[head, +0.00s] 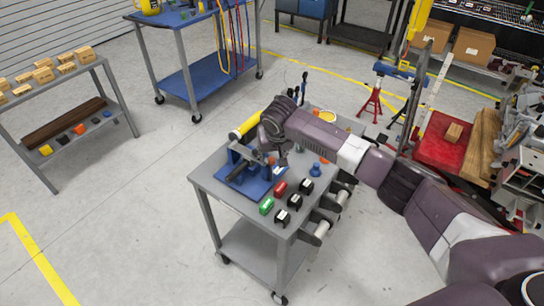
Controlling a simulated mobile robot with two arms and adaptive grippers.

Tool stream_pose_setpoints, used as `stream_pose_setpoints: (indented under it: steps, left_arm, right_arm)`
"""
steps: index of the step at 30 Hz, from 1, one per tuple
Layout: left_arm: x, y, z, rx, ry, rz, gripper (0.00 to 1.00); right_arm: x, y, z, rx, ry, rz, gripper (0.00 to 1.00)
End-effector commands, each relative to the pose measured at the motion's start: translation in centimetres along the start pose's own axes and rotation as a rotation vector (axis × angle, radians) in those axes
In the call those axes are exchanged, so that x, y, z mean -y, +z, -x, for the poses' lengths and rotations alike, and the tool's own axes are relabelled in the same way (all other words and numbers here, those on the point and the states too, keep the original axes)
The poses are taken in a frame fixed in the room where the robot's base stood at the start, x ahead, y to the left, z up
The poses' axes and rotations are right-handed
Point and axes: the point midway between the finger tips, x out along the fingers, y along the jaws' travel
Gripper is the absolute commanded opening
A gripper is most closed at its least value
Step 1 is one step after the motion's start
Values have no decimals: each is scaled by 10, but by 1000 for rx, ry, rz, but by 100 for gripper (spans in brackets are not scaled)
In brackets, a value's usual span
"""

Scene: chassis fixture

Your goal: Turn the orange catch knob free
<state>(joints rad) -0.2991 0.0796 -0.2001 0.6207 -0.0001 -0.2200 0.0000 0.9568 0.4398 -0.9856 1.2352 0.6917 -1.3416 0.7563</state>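A blue chassis fixture (238,172) with a grey metal bar stands on the left part of a grey cart's top. A small orange spot (271,160) shows beside the fixture, close to my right gripper; I cannot tell if it is the catch knob. My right gripper (276,158) points down at the fixture's right side, with my arm coming in from the right. Its fingers are small and dark here, so I cannot tell if they are open or touching anything. My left gripper is not in view.
The cart (213,187) also carries a red part (280,188), a green part (266,206), several black clips and a blue knob-like piece (315,170). A yellow cylinder (243,127) lies behind the fixture. Grey rollers stick out on the cart's right.

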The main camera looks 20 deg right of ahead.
Motion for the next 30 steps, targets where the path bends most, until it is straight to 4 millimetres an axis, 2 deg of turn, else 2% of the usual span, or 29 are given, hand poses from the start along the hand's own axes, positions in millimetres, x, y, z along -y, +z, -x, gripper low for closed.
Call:
stream_pose_setpoints:
  steps: [7, 17, 30]
  left_arm:
    - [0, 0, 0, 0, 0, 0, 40]
    - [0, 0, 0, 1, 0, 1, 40]
    - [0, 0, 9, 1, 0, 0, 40]
  right_arm:
    - [0, 0, -1, 0, 0, 1, 36]
    - [0, 0, -1, 1, 0, 1, 0]
    - [-1, 0, 1, 3, -32, 75, 0]
